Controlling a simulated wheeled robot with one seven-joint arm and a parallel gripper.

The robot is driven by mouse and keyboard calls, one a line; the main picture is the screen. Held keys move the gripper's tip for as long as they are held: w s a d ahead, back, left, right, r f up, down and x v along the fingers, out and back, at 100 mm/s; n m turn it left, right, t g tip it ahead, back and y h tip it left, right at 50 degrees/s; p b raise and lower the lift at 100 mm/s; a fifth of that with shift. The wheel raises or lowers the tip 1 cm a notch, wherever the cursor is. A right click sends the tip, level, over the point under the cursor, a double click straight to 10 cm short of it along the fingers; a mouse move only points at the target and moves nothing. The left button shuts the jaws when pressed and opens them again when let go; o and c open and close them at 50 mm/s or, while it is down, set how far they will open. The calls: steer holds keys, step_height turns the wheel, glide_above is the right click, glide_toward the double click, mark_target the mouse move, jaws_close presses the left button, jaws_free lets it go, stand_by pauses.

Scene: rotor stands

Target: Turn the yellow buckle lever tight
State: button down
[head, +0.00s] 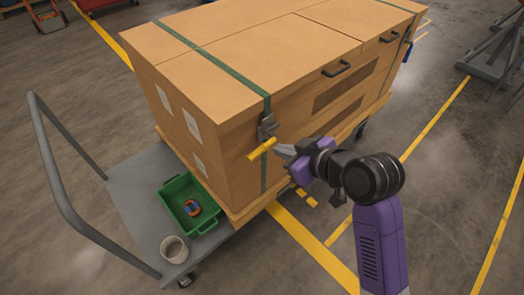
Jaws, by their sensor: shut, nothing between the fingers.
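The yellow buckle lever (262,149) sticks out from a grey metal buckle (267,127) on the near green strap (223,75). The strap runs over the top of a large wooden crate (200,90) and down its front face. The lever lies slanted, its left end lower than its right. My gripper (279,149) is shut and empty, its fingertips close to the lever's right end. I cannot tell whether they touch it. The purple arm reaches in from the lower right.
A second strap with a blue lever (408,51) is on the crate's far right. Floor at the right is mostly clear.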

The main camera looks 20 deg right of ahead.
steer(key=p, duration=0.2)
glide_above(262, 151)
steer(key=s+a, duration=0.1)
steer(key=s, duration=0.2)
step_height(262, 151, down, 5)
steer(key=f, duration=0.2)
steer(key=shift+w+f, duration=0.2)
steer(key=shift+f, duration=0.2)
steer(key=shift+w+f, duration=0.2)
steer(key=shift+f, duration=0.55)
